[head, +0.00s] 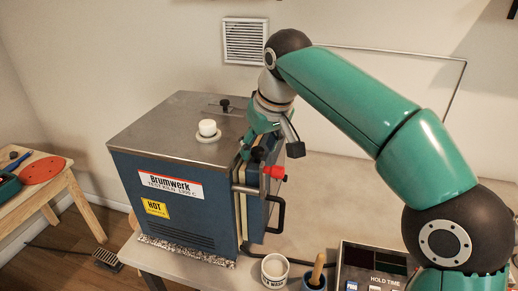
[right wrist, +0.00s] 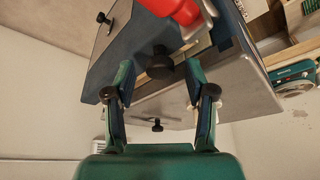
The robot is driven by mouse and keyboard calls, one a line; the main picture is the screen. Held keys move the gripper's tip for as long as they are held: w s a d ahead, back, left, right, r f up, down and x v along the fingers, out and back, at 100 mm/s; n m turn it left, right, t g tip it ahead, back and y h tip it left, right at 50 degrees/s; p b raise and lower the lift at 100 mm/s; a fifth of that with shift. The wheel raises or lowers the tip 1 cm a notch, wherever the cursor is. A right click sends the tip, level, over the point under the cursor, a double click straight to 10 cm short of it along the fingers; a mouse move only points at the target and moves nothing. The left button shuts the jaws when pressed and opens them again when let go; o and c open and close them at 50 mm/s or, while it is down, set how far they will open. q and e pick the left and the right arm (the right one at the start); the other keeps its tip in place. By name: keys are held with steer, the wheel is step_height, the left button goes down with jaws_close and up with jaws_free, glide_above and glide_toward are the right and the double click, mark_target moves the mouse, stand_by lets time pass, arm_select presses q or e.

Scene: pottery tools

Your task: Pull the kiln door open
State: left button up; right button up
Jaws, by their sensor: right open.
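The kiln (head: 180,195) is a blue box with a steel top and a "Brumwerk" label. Its door (head: 254,207) is on the right side, with a pale seam along its edge; I cannot tell whether it stands ajar. A black bar handle (head: 281,213) and a red-tipped lever (head: 275,172) are on the door side. My right gripper (head: 268,143) is at the upper door edge, above the red tip. In the right wrist view my right gripper (right wrist: 160,95) is open, with a black knob (right wrist: 160,65) beyond and between its fingers; contact is unclear. My left gripper is out of view.
A white cup-like piece (head: 207,128) sits on the kiln top. A wooden table (head: 45,180) is at left.

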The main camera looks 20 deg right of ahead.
steer(key=shift+f, duration=0.2)
jaws_close()
steer(key=shift+d, duration=0.1)
